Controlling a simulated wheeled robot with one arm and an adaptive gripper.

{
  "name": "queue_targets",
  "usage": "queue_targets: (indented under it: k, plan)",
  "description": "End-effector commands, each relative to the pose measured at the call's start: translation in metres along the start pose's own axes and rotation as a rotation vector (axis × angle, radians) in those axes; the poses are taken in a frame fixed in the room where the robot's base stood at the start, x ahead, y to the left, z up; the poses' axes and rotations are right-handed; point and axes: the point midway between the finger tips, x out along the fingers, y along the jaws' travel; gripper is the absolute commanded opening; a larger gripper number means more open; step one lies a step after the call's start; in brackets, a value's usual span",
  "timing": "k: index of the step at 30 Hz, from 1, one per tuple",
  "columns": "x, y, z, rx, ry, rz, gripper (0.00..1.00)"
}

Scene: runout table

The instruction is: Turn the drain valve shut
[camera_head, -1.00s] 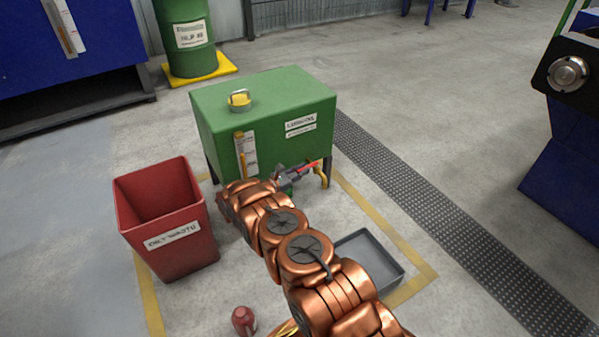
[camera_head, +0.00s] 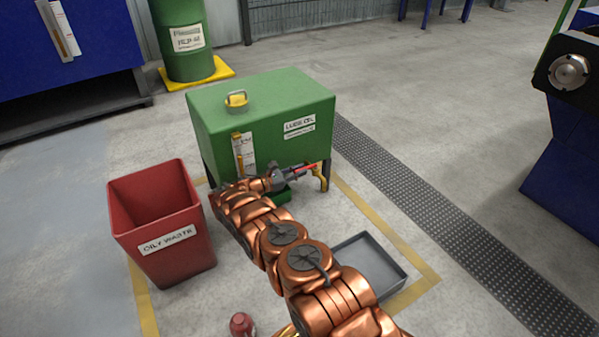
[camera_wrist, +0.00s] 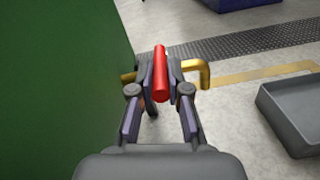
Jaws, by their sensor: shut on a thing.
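The drain valve shows as a red lever handle (camera_wrist: 160,76) and a brass outlet pipe (camera_wrist: 197,70) on the front of the green lube oil tank (camera_head: 222,115). My gripper (camera_head: 297,173) is at the tank's lower front right; in the wrist view my gripper (camera_wrist: 160,82) has its two fingers on either side of the red handle, shut on it. The red handle (camera_head: 304,168) sticks out past the fingers in the head view, and the brass spout (camera_head: 321,178) hangs just to its right. The valve body is mostly hidden behind the fingers.
A grey drip tray (camera_head: 372,268) lies on the floor right of my arm. A red oily waste bin (camera_head: 150,205) stands left. A small red object (camera_head: 241,324) lies at the bottom edge. A dark floor grating (camera_head: 430,200) runs past the tank on the right.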

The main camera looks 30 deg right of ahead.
Motion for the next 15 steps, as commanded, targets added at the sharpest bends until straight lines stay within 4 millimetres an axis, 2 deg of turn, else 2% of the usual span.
queue_targets:
  k: [1, 8, 15]
  plan:
    - [0.0014, 0.0007, 0.0018, 0.003, -0.002, 0.000, 0.18]
    - [-0.0001, 0.0008, 0.0007, 0.002, 0.000, 0.002, 0.41]
    - [-0.0006, 0.0006, 0.0001, 0.001, 0.000, 0.002, 0.41]
